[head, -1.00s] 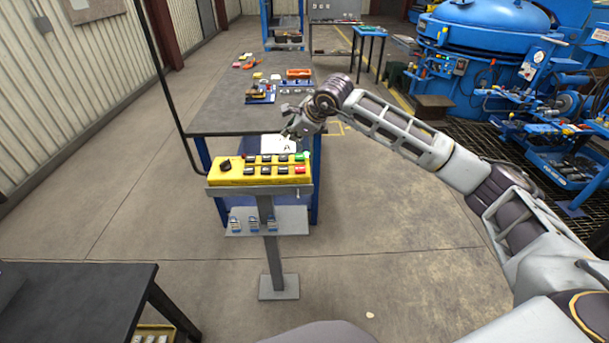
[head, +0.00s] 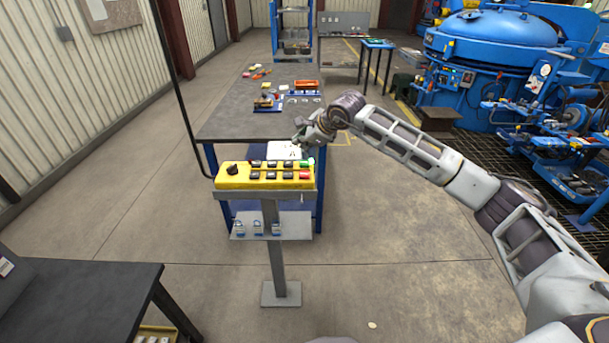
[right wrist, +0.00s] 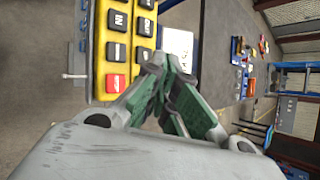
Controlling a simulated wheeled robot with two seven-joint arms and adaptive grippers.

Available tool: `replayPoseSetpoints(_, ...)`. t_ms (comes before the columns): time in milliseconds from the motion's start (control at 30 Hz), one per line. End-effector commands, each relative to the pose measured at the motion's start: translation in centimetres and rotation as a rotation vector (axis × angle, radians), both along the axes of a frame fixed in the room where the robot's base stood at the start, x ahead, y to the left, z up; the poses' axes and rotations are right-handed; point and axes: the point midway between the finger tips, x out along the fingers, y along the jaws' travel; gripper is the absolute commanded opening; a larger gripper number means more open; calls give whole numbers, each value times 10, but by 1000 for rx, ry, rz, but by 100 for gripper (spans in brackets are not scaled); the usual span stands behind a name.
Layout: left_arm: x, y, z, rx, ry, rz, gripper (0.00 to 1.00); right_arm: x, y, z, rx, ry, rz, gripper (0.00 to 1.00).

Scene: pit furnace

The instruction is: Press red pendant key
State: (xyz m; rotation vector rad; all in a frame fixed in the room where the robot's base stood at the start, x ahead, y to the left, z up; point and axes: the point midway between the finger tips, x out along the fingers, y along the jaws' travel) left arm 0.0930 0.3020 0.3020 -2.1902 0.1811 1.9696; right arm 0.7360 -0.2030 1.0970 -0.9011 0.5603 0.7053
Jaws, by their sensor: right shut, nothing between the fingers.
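The yellow pendant (head: 265,183) lies on a grey stand, with two rows of black keys, a dark knob at its left end and a green key (head: 306,163) at its right end. The red key (head: 304,175) sits in the near row at the right end. It also shows uncovered in the right wrist view (right wrist: 115,83). My right gripper (head: 301,149) is shut and empty near the pendant's far right corner. In the right wrist view its fingertips (right wrist: 162,62) are beside the red key, apart from it. My left gripper is out of view.
A dark-topped table (head: 235,123) with small parts and a white sheet (head: 284,151) stands behind the pendant. Padlocks hang at a grey shelf (head: 295,227) below it. A black cable runs to the pendant's left end.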

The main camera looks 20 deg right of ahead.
Motion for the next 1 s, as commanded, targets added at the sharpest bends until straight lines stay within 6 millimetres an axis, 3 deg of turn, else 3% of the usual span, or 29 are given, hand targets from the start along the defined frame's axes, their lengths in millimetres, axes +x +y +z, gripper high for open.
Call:
replayPoseSetpoints(567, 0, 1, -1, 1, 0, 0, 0, 0, 0, -5, -3, -2, 3, 0)
replayPoseSetpoints(1000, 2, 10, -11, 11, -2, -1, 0, 0, 0, -38, -3, -1, 3, 0)
